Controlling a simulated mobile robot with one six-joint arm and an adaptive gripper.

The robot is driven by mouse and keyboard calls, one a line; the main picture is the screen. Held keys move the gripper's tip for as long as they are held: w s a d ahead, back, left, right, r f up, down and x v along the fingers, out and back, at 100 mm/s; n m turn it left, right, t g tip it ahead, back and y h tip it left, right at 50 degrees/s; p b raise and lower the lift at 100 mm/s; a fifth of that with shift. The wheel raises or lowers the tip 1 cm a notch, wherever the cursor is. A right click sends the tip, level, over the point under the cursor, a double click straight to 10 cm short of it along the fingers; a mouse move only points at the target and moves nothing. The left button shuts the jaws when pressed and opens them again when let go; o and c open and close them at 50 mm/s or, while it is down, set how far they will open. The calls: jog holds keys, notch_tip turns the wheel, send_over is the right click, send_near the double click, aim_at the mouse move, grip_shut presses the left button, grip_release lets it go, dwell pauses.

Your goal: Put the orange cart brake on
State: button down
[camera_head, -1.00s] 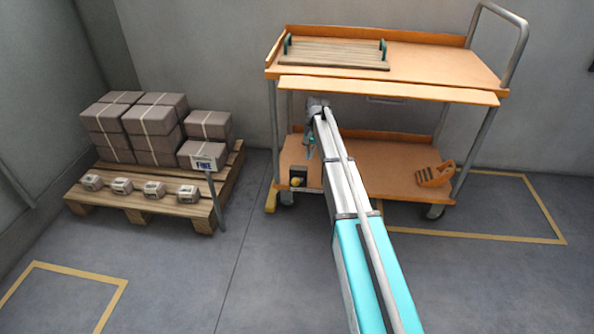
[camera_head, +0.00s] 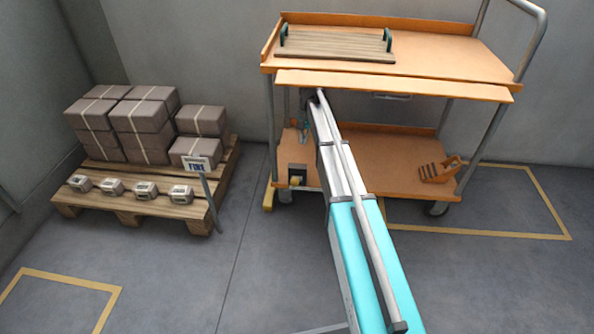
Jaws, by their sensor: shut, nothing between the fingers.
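The orange cart (camera_head: 440,78) stands against the back wall, with an upper deck and a lower shelf. A yellow pedal-like piece (camera_head: 268,197) sits low by its front left wheel; I cannot tell whether this is the brake or how it is set. My gripper (camera_head: 304,133) is small and partly hidden by my arm. It is shut and empty, between the two decks on the left, above the box in the picture.
A slatted wooden board with green handles (camera_head: 338,45) lies on the upper deck. An orange slotted holder (camera_head: 440,170) is on the lower shelf at right. A pallet (camera_head: 140,203) with boxes and a FIRE sign (camera_head: 196,164) stand left.

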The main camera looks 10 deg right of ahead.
aim_at(296, 180)
jog(key=shift+f, duration=0.2)
jog(key=shift+s+a+r+b+x, duration=0.1)
jog(key=shift+s+a+b+x, duration=0.25)
jog(key=shift+b+x, duration=1.7)
jog(key=shift+s+a+r+b+x, duration=0.1)
jog(key=shift+s+b+x, duration=0.4)
jog(key=shift+b+x, duration=1.55)
jog(key=shift+s+a+r+b+x, duration=0.1)
jog(key=shift+s+a+b+x, duration=0.25)
jog(key=shift+b+x, duration=1.7)
jog(key=shift+s+d+f, duration=0.1)
jog(key=shift+d, duration=0.1)
